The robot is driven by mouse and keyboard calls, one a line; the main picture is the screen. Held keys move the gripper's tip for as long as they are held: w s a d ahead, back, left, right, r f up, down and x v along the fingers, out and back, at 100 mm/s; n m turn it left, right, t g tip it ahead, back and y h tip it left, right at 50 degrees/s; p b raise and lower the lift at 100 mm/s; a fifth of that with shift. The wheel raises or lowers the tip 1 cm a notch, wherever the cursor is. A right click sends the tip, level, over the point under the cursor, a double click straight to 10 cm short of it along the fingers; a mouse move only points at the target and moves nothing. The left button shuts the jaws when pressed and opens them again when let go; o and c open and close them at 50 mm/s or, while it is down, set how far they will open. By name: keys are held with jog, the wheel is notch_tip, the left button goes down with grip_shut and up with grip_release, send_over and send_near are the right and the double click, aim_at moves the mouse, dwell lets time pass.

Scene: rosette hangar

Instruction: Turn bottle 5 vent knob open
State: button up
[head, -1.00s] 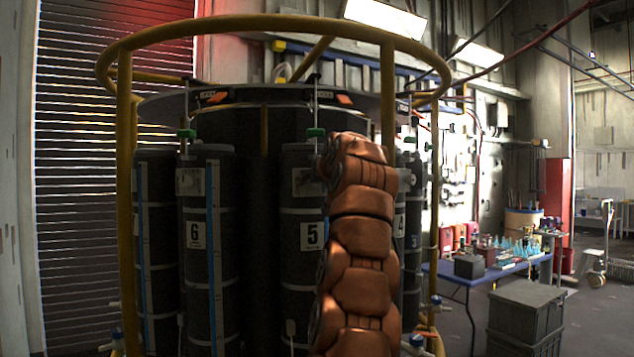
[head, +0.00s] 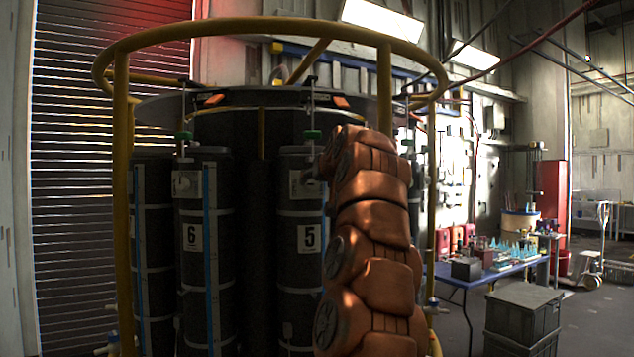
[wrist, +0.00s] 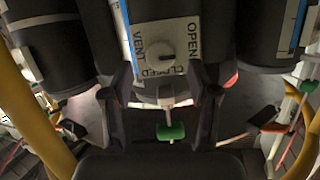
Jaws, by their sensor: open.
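Bottle 5 (head: 299,264) is a dark upright cylinder with a white "5" label in the head view, left of my copper-coloured arm. Its pale upper plate (head: 306,184) is partly hidden by the arm. My gripper (wrist: 161,75) is open, with one dark finger on each side of the knob's column in the picture. The fingers appear clear of the knob. The gripper is hidden in the head view.
A yellow rail (head: 268,24) rings the bottle rack, with posts at both sides. Bottle 6 (head: 190,265) stands to the left. A green valve (wrist: 171,132) lies between my fingers in the wrist view. A blue table (head: 492,272) and grey crates (head: 523,312) stand right.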

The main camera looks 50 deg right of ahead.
jog(key=v, duration=0.8)
jog(key=shift+s, duration=0.1)
dwell(0.5)
jog(key=t+h+b, duration=0.3)
jog(key=t+h, duration=0.1)
jog(key=t, duration=0.2)
send_near(314, 184)
jog(key=shift+n, duration=0.5)
jog(key=shift+p+x, duration=1.45)
jog(key=shift+x, duration=2.55)
jog(key=shift+w+d+r+h, duration=0.15)
jog(key=shift+w+d+h, duration=0.1)
jog(key=shift+w+h, duration=0.1)
